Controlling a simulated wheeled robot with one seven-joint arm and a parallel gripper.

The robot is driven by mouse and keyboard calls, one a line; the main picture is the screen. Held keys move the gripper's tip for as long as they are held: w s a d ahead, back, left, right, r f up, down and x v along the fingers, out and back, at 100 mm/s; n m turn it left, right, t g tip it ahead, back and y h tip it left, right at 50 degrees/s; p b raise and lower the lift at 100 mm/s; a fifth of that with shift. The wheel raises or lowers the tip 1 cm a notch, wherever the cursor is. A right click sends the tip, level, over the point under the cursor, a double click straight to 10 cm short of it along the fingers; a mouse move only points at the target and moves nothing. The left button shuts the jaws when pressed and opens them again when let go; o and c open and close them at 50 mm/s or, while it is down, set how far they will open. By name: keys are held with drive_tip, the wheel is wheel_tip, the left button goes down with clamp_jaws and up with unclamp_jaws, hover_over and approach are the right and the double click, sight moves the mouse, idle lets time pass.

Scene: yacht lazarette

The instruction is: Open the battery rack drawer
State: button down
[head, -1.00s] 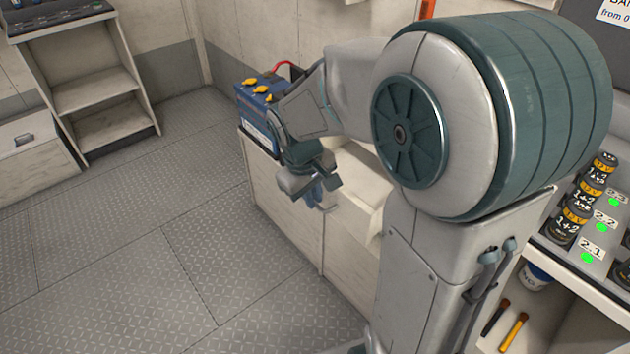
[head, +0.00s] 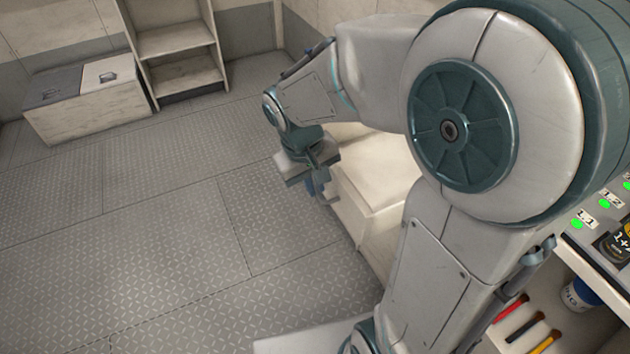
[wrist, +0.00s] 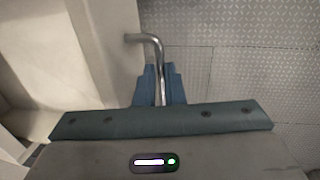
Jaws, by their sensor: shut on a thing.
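My gripper (head: 317,186) is low beside a cream cabinet (head: 375,170), on its floor-facing side. In the wrist view the blue fingers (wrist: 160,88) are shut on a bent metal handle (wrist: 152,40). The handle's bent end reaches left to a pale front panel (wrist: 105,35), which I take to be the battery rack drawer's front. A pale surface lies behind that panel at the left. My arm covers much of the cabinet in the head view, so how far the drawer stands out cannot be told.
Open patterned metal floor (head: 150,220) lies left of my gripper. A low locker (head: 85,105) and an open shelf unit (head: 180,45) stand at the back left. At the right, a counter (head: 590,270) has tools and a blue can (head: 580,295) on a shelf below it.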

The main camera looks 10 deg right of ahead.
drive_tip(key=c, duration=1.5)
unclamp_jaws()
drive_tip(key=shift+r, duration=0.15)
drive_tip(key=r+p, duration=0.1)
drive_tip(key=r, duration=0.3)
drive_tip(key=a+r+p, duration=0.1)
drive_tip(key=r, duration=0.4)
drive_tip(key=a+r+p, duration=0.1)
drive_tip(key=r, duration=0.3)
drive_tip(key=shift+s+a+r, duration=0.2)
drive_tip(key=shift+s+a, duration=0.05)
drive_tip(key=shift+s, duration=0.05)
drive_tip(key=s+d+r+m+p, duration=0.1)
drive_tip(key=s+d+r+p, duration=0.1)
drive_tip(key=s+r+p, duration=0.1)
drive_tip(key=s+d+r+m+t+y+p, duration=0.1)
drive_tip(key=s+d+r+p, duration=0.1)
drive_tip(key=p, duration=0.4)
drive_tip(key=s+d+r+m+t+y+p, duration=0.1)
drive_tip(key=s+d+r+p, duration=0.2)
drive_tip(key=s+p, duration=0.1)
drive_tip(key=shift+r+p, duration=0.35)
drive_tip(key=shift+p, duration=0.35)
